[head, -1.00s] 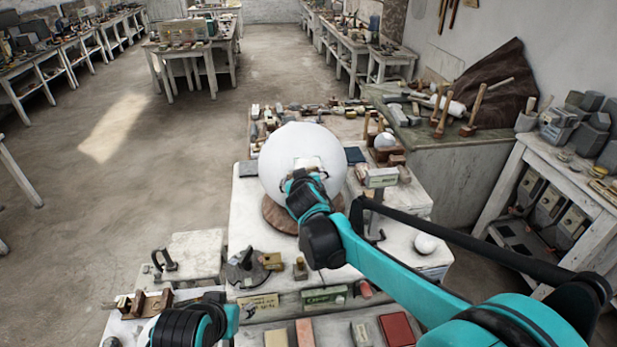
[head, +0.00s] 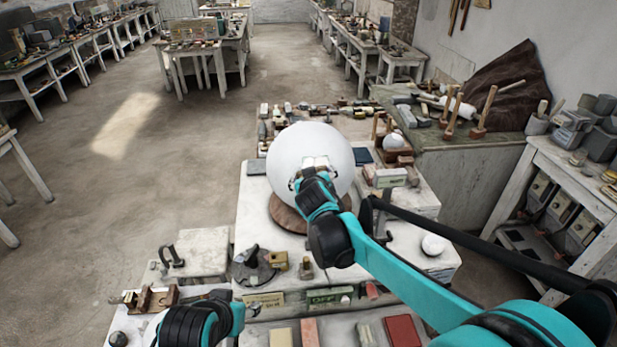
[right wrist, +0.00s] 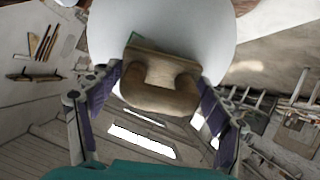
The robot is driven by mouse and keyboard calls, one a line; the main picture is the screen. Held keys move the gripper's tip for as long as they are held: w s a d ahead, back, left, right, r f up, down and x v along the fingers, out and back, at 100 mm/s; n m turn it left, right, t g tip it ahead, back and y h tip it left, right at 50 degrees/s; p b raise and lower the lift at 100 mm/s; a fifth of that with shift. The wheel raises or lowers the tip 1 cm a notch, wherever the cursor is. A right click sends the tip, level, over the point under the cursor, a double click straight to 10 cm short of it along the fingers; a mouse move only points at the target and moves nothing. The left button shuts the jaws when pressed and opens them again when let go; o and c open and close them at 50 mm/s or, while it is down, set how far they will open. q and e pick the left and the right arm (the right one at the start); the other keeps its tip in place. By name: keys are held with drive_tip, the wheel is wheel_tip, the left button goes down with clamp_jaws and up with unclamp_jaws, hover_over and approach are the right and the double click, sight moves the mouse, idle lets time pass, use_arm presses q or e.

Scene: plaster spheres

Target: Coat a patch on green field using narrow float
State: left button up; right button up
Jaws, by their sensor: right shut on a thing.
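A large white plaster sphere (head: 290,150) rests on a round brown base (head: 288,215) on the pale bench. My right gripper (head: 312,172) is at the sphere's near face. In the right wrist view my right gripper (right wrist: 155,100) is shut on a wooden-handled tool (right wrist: 155,90), taken as the narrow float. Its working face is hidden behind the handle, so contact with the sphere (right wrist: 205,35) cannot be told. A small green sliver (right wrist: 136,40), perhaps the green field, shows beside the tool. My left arm shows at bottom left, its fingers out of sight.
A small white ball (head: 433,244) lies on the bench right of my right arm. Tools and blocks crowd the bench behind the sphere. A green-labelled box (head: 328,297) and a red block (head: 402,331) are at the front. Open floor lies to the left.

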drive_tip(key=shift+w+d+r, duration=0.1)
drive_tip(key=shift+w+d, duration=0.05)
drive_tip(key=shift+d, duration=0.35)
drive_tip(key=shift+w+d+r, duration=0.1)
drive_tip(key=shift+d, duration=0.4)
drive_tip(key=shift+a, duration=0.1)
drive_tip(key=shift+s+a, duration=0.5)
drive_tip(key=shift+a, duration=0.2)
drive_tip(key=shift+s+a, duration=0.3)
drive_tip(key=shift+s, duration=0.05)
